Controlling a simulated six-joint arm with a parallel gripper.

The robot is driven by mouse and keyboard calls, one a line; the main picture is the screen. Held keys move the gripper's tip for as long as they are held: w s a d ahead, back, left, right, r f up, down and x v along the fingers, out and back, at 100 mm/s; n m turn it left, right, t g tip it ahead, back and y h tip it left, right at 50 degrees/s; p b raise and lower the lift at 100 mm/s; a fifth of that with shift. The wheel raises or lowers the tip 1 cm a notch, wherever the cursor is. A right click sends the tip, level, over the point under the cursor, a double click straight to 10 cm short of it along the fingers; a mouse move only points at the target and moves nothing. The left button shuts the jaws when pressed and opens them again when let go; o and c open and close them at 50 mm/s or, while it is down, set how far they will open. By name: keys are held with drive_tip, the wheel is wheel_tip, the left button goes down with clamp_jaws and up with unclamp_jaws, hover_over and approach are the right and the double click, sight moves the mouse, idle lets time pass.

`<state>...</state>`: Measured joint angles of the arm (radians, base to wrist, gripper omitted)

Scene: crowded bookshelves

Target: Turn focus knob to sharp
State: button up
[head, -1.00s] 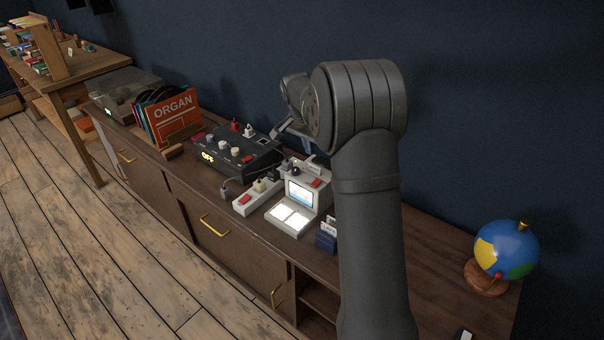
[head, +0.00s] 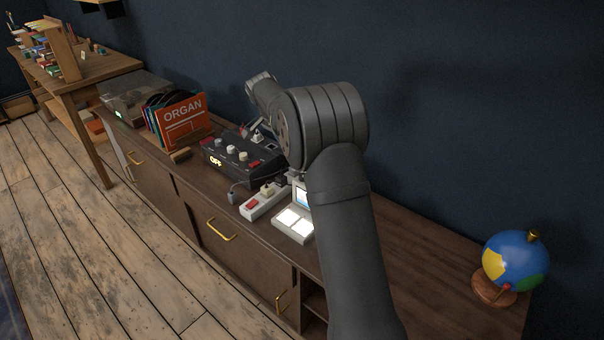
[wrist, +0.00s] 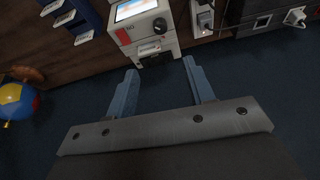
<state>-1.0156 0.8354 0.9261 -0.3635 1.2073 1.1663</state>
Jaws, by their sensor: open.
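The small white viewer with a lit screen (wrist: 137,10) stands on the cabinet; the wrist view shows its red button (wrist: 123,37) and a black round knob (wrist: 160,25) on the same face. I cannot read a label that says which control is the focus knob. In the head view the viewer's glowing white panels (head: 293,222) show, while my arm hides much of its body. My gripper (wrist: 160,66) is open and empty, its two fingers pointing toward the viewer, apart from the knob. In the head view my arm largely hides the gripper.
A white power strip (head: 264,201) and a black control box (head: 240,155) reading OFF stand beside the viewer. Organ record sleeves (head: 182,120) are farther left. A globe (head: 515,262) stands at the right end.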

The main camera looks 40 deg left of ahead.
drive_tip(key=x, duration=1.7)
drive_tip(key=shift+w, duration=0.1)
drive_tip(key=c, duration=1)
